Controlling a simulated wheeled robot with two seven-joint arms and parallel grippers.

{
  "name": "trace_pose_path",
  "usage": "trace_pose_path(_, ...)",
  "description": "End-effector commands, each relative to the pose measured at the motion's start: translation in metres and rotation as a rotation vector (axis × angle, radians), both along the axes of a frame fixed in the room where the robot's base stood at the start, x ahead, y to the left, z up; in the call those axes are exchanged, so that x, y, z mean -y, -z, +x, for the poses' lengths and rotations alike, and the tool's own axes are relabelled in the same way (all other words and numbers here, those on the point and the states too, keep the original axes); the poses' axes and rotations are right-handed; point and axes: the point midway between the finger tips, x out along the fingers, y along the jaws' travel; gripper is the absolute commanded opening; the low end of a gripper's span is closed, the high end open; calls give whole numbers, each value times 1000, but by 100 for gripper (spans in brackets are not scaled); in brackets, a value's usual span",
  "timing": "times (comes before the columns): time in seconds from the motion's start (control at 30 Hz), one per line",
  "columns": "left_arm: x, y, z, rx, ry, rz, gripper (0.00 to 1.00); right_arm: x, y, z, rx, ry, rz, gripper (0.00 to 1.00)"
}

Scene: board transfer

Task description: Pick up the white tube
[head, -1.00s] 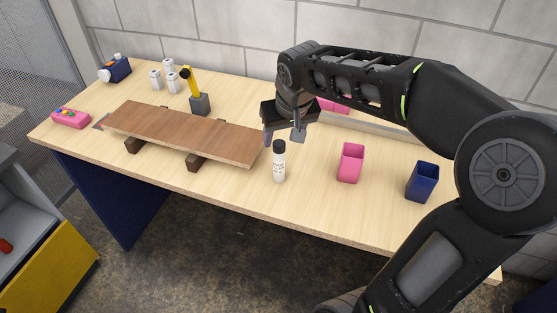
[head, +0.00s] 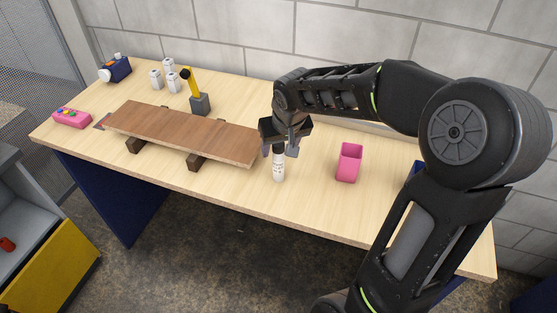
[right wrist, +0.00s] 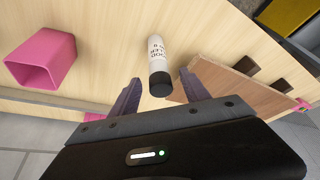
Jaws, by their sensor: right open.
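The white tube (head: 279,169) stands upright on the table near its front edge, just right of the brown board. Its black cap is mostly hidden by my right gripper in the head view. My right gripper (head: 280,150) is open above the tube, pointing down. In the right wrist view the tube (right wrist: 157,62) shows with its dark cap towards me, between and beyond the two open fingers of my right gripper (right wrist: 157,94). I cannot tell whether the fingers are level with the cap. My left gripper is not in view.
The brown board (head: 180,133) rests on dark blocks left of the tube. A pink cup (head: 349,163) stands to the right. A yellow-handled tool in a grey block (head: 200,104), several white cylinders (head: 170,80) and a pink box (head: 72,118) are further left.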

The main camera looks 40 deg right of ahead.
Motion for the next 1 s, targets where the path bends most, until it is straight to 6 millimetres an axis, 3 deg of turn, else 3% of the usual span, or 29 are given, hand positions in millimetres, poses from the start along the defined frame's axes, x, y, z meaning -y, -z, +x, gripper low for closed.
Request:
trace_pose_path(0.43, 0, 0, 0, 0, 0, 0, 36, 0, 0, 0, 0, -1, 0, 54)
trace_pose_path(1.0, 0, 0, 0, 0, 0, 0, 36, 0, 0, 0, 0, -1, 0, 7)
